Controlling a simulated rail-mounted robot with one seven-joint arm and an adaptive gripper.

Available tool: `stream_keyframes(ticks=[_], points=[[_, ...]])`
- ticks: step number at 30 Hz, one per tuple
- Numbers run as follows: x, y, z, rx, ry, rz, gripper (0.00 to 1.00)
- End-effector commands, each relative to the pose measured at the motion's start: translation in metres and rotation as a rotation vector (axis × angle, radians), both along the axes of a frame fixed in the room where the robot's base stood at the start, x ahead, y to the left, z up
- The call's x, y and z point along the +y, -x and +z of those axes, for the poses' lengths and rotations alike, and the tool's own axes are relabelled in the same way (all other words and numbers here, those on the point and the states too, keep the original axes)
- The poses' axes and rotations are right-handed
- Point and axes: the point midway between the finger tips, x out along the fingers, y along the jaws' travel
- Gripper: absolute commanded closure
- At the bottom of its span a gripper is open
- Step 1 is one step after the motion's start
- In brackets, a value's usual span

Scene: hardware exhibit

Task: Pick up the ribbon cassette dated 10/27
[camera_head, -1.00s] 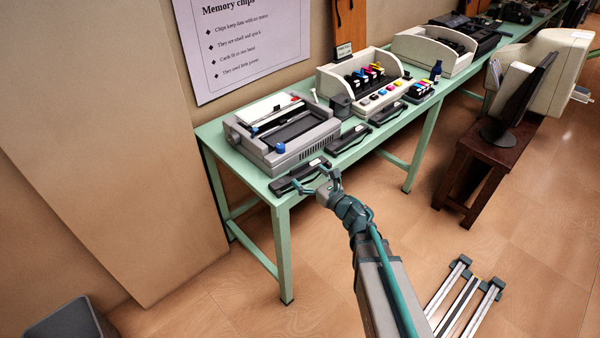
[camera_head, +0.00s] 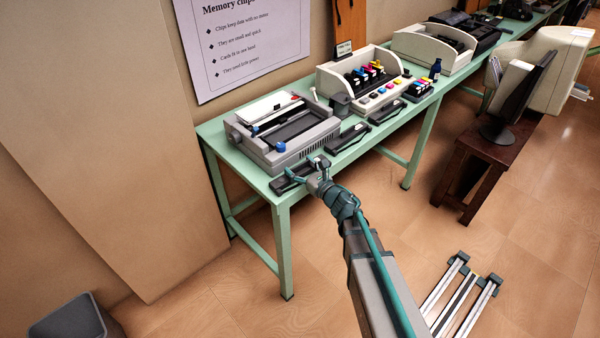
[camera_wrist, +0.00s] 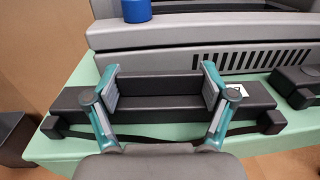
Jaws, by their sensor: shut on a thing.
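A long black ribbon cassette (camera_head: 283,185) lies at the front left edge of the green table, in front of the printer. It also fills the middle of the wrist view (camera_wrist: 165,110), with a small white label at its right part whose date I cannot read. My gripper (camera_head: 305,172) is at this cassette. In the wrist view my gripper (camera_wrist: 159,91) has its two teal fingers shut on the cassette's raised middle block, one at each end of it. Two similar cassettes lie farther right, one in the middle (camera_head: 347,138) and one beyond (camera_head: 387,111); their dates are not readable.
The grey printer (camera_head: 285,158) stands just behind the held cassette, with a blue knob (camera_wrist: 137,10). The green table (camera_head: 262,188) has its front edge close by. A cream tray unit with ink cartridges (camera_head: 380,101) stands farther right. Open floor lies in front.

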Motion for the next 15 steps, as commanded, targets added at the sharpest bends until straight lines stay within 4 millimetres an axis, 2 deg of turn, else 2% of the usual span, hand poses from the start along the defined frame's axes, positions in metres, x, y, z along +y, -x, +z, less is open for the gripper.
stream_keyframes(ticks=[8,15], points=[[0.0,0.0,0.001,-0.001,-0.001,0.0,0.56],[0.0,0.001,0.011,-0.002,-0.001,0.0,0.56]])
